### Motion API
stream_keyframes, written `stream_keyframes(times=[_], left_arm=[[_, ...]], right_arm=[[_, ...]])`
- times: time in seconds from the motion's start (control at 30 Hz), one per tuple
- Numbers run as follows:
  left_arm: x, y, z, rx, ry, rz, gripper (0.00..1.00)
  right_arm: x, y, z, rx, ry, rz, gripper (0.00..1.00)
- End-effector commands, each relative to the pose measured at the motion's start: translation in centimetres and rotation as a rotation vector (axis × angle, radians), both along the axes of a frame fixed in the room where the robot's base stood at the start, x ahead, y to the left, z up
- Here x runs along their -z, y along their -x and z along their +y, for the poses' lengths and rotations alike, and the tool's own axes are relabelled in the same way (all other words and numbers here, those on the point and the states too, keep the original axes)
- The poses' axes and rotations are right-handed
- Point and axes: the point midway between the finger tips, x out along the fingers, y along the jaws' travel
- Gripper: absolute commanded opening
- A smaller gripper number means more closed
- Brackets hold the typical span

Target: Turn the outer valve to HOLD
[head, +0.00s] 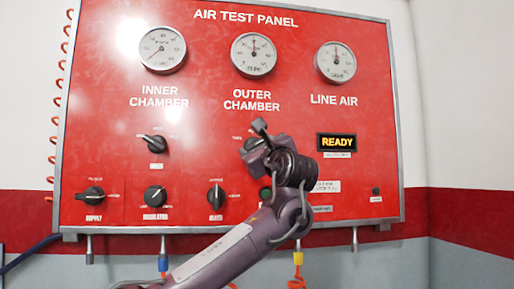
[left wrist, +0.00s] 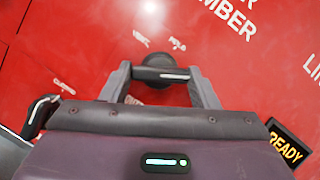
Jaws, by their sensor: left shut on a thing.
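The red air test panel (head: 110,80) fills most of the head view. The outer valve is a black knob under the OUTER CHAMBER gauge (head: 254,54), mostly hidden by my gripper in the head view. In the left wrist view its black handle (left wrist: 160,74), with a white line, lies crosswise between my fingers. Small white labels stand above it, one seeming to read HOLD (left wrist: 177,43). My left gripper (head: 256,142) is shut on the handle, one finger at each end; it also shows in the left wrist view (left wrist: 163,80). My right gripper is not in view.
The inner valve knob (head: 154,142) is to the left. A lower row has the supply knob (head: 94,195), regulator knob (head: 155,196) and another knob (head: 216,195). A READY display (head: 338,142) is to the right. Hose fittings hang below the panel.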

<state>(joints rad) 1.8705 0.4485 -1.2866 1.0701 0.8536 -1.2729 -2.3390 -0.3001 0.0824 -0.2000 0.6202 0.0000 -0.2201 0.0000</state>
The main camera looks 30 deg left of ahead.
Motion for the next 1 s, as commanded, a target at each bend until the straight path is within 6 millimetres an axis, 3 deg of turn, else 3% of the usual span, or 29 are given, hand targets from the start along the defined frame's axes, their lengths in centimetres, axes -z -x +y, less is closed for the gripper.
stream_keyframes(times=[0.53, 1.0], left_arm=[[0.1, 0.0, -0.3, 0.000, 0.243, -0.186, 0.32], [-0.6, -0.1, -0.3, -0.002, 0.590, -0.444, 0.32]], right_arm=[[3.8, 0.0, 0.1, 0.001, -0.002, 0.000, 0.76], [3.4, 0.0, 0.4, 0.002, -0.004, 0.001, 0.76]])
